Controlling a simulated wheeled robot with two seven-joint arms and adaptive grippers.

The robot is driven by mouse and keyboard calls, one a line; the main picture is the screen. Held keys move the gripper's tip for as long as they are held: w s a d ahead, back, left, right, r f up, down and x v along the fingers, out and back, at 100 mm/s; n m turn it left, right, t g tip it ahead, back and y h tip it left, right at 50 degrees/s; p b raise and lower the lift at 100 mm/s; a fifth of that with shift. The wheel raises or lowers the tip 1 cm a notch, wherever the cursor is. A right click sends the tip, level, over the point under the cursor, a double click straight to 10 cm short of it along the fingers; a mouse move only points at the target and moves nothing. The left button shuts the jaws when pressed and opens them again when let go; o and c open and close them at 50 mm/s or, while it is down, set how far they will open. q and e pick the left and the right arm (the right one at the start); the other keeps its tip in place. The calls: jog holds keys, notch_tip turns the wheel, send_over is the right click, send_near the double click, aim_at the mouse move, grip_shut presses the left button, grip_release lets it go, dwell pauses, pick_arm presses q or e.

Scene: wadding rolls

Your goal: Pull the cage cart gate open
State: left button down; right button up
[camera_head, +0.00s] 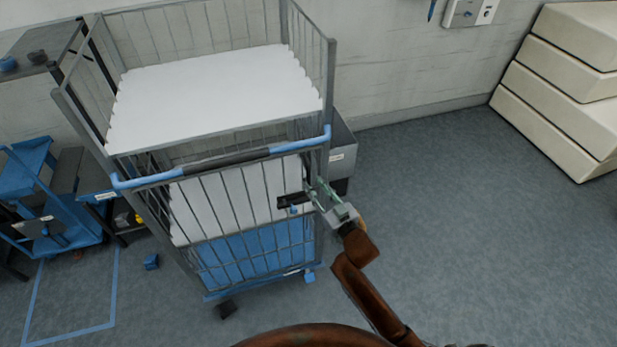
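The cage cart (331,75) stands left of centre, with grey wire walls and a blue-and-black push bar across its front. Its barred front gate (236,205) lies in line with the cart's front and looks shut. A dark latch or handle (291,201) sits at the gate's right side. My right gripper (316,188) is at the cart's front right corner, just right of that handle. Its two fingers show apart, and nothing is clearly held between them. Whether a finger touches the handle or a bar is hard to tell. My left gripper is out of view.
White wadding (215,95) fills the cart's upper part; blue stuff (255,255) shows low behind the bars. A grey bin (342,145) stands behind the cart's right side. Blue trolleys (25,175) crowd the left. Pale stacked blocks (560,95) stand far right. Floor to the right is clear.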

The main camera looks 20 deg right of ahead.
aim_at(309, 179)
jog(key=x, duration=0.5)
jog(key=shift+c, duration=0.6)
grip_shut()
